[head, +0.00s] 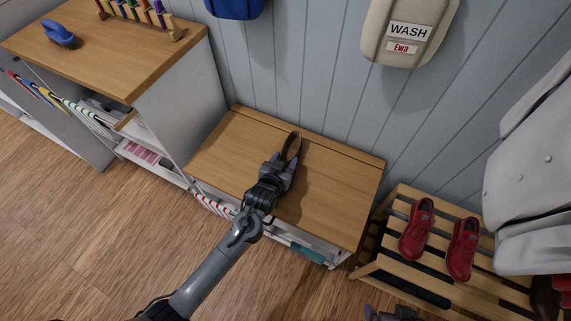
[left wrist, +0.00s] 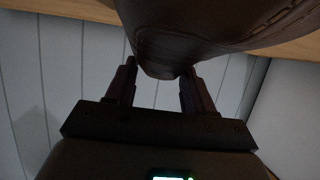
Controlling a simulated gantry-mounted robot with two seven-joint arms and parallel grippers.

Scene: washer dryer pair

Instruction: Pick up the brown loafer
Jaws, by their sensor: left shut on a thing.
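The brown loafer (head: 292,145) is over the back of the low wooden bench top (head: 225,150), close to the wall. My left gripper (head: 284,165) is shut on it. In the left wrist view the loafer (left wrist: 190,30) looks dark and fills the top middle, its lower end between the two fingers (left wrist: 160,75). I cannot tell whether the loafer touches the bench top. My right gripper (head: 392,313) shows only in part at the bottom edge of the head view, and its jaws are unclear.
Red shoes (head: 415,230) stand on a slatted rack (head: 400,272) at right, below a pale coat (head: 540,150). A taller cabinet (head: 150,45) at left bears a blue brush (head: 58,34) and a peg rack. A WASH bag (head: 405,35) hangs on the wall. The bench top's front is clear.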

